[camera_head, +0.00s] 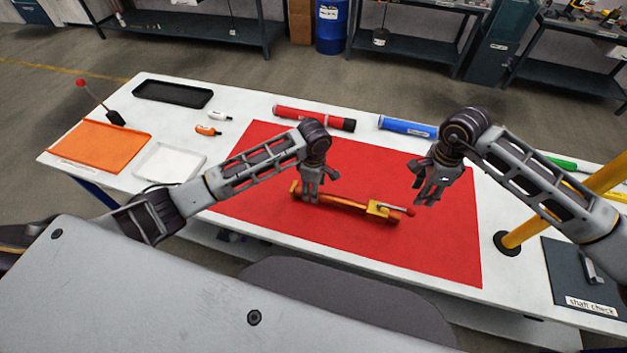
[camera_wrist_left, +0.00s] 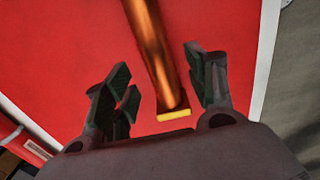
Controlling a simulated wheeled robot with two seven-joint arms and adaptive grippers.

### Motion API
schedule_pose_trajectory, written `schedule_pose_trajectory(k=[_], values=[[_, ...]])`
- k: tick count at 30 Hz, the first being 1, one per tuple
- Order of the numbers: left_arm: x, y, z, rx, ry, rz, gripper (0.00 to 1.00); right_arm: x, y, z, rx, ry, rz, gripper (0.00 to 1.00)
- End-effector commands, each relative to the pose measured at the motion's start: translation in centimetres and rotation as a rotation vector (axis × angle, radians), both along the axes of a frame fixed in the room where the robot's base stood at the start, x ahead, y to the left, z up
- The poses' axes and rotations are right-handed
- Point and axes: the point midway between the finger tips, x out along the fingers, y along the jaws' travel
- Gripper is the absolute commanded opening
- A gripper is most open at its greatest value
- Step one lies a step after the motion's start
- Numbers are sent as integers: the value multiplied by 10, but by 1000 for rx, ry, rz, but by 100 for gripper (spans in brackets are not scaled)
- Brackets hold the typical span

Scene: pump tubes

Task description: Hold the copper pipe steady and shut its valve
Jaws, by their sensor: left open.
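The copper pipe (camera_head: 343,203) lies on the red mat (camera_head: 440,249), with a yellow fitting at its left end. Its valve is a yellow block (camera_head: 378,209) near the right end with a red-tipped handle (camera_head: 403,211) pointing right. My left gripper (camera_head: 313,197) is open over the pipe's left part. In the left wrist view, the copper pipe (camera_wrist_left: 152,50) runs between the spread fingers of my left gripper (camera_wrist_left: 165,92), apart from both. My right gripper (camera_head: 430,197) hangs above the mat, right of the valve handle, apart from it; its fingers look spread and empty.
A red tube (camera_head: 314,117) and a blue tube (camera_head: 407,127) lie along the table's back. An orange tray (camera_head: 98,148), a white tray (camera_head: 168,163) and a black tray (camera_head: 172,94) are at left. A yellow post (camera_head: 560,213) stands at right. The front of the mat is clear.

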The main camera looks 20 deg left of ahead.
Motion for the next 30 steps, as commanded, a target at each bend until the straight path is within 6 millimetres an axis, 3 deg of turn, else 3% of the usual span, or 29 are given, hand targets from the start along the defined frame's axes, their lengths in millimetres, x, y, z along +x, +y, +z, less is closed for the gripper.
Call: schedule_pose_trajectory(k=[12,25,30], values=[[0,0,-42,1,0,1,56,0,0,0,0,0,0,36],[0,0,-47,0,-1,0,56,0,0,0,0,0,0,36],[0,0,-47,0,-1,0,36,0,0,0,0,0,0,36]])
